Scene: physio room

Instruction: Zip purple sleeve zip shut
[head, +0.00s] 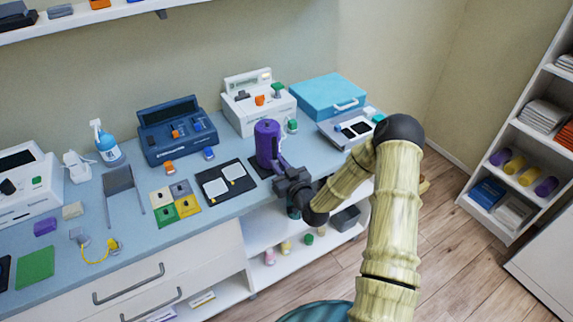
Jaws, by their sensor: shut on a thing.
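The purple sleeve (267,142) stands upright on a dark base (259,168) on the blue counter, right of its middle. My gripper (281,170) reaches in from the right, its fingers at the sleeve's lower right side. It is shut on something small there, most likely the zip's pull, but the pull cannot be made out. The zip's line and how far it is closed are hidden or too small to tell. My dark wrist covers the counter edge just right of the sleeve.
A black board with two white pads (238,169) lies left of the sleeve. A white device (246,117) and a dark blue device (159,147) stand behind. A turquoise case (320,93) and a grey device (336,133) stand to the right. Colored tiles (187,206) lie further left.

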